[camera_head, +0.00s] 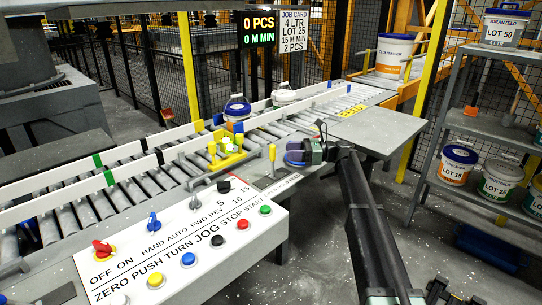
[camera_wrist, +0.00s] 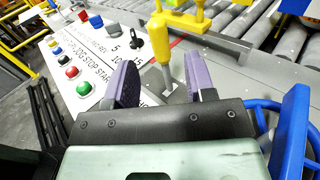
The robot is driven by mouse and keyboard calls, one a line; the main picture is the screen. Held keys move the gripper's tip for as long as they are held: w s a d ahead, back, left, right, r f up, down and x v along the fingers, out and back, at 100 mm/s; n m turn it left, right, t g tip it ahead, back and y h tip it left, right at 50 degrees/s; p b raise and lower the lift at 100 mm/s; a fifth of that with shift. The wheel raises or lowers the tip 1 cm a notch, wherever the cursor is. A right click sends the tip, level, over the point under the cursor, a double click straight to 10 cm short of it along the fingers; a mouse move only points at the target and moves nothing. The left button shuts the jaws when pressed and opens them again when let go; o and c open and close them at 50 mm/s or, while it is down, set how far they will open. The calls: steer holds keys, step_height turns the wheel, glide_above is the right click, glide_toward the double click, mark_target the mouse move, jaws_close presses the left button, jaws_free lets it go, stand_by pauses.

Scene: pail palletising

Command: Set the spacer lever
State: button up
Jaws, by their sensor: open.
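A lever with a yellow grip (camera_head: 272,153) and grey shaft stands upright in a plate beside the conveyor, left of my gripper (camera_head: 298,153). I cannot read a label that names it as the spacer lever. In the wrist view the lever (camera_wrist: 164,45) stands just beyond and between the purple finger pads of my gripper (camera_wrist: 162,85). The pads are apart, with a gap on each side of the shaft. Its foot (camera_wrist: 172,95) shows between the pads.
The control panel (camera_head: 185,245) with knobs and coloured buttons lies in front. A roller conveyor (camera_head: 130,180) carries a blue-lidded pail (camera_head: 237,108) and a white-lidded pail (camera_head: 284,97). The display (camera_head: 259,28) reads 0 PCS, 0 M MIN; the job card (camera_head: 293,30) reads 4 LTR, LOT 25, 15 M MIN, 2 PCS.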

mark_target(273, 165)
steer(key=a, duration=0.8)
steer(key=shift+s+a, duration=0.3)
steer(key=shift+s, duration=0.1)
jaws_close()
